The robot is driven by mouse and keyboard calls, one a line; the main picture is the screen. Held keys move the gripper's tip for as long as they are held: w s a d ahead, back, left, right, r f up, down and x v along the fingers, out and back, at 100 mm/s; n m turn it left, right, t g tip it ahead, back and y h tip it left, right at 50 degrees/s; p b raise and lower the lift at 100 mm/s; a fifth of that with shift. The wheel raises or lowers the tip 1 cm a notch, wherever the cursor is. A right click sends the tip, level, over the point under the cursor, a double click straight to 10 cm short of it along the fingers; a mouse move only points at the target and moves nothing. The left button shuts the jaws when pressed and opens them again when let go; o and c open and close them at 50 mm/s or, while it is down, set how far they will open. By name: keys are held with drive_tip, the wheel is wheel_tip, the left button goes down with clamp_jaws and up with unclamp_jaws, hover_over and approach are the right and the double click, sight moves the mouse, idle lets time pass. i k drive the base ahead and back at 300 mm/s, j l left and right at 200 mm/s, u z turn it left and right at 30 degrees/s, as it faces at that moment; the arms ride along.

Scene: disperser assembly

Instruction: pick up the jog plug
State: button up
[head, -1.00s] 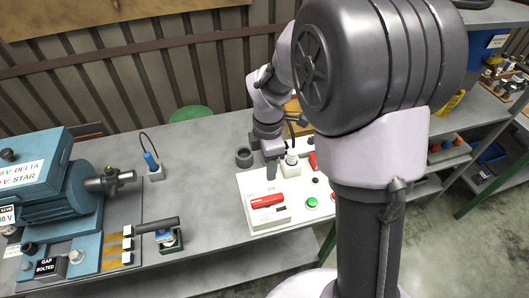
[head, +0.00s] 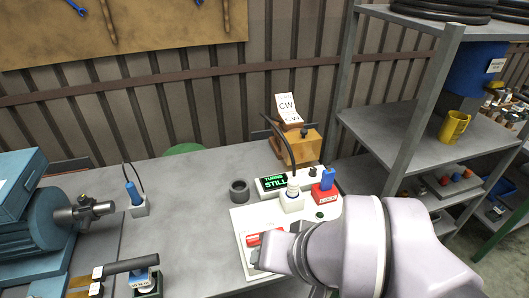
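No label readable as "jog" shows, so I cannot tell which plug is the jog plug. A white plug (head: 293,184) with a dark cable stands upright in a white socket block (head: 291,202) at the back of the white panel (head: 243,217). A blue plug (head: 131,190) with a cable stands in another white block (head: 140,208) on the left of the bench. A small blue piece (head: 327,178) stands in a red block (head: 325,194) beside the white plug. My arm covers the panel's front right. My gripper (head: 264,258) is near the panel's red part; its fingers are not clear.
A motor (head: 40,230) fills the left. Shelves (head: 390,130) stand right. The bench middle is clear.

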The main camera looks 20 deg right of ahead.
sight(293, 183)
drive_tip(key=i+l+u, duration=0.15)
drive_tip(key=u, duration=0.2)
drive_tip(key=i+l+u, duration=0.1)
drive_tip(key=l+u, duration=0.6)
drive_tip(key=i+j, duration=0.05)
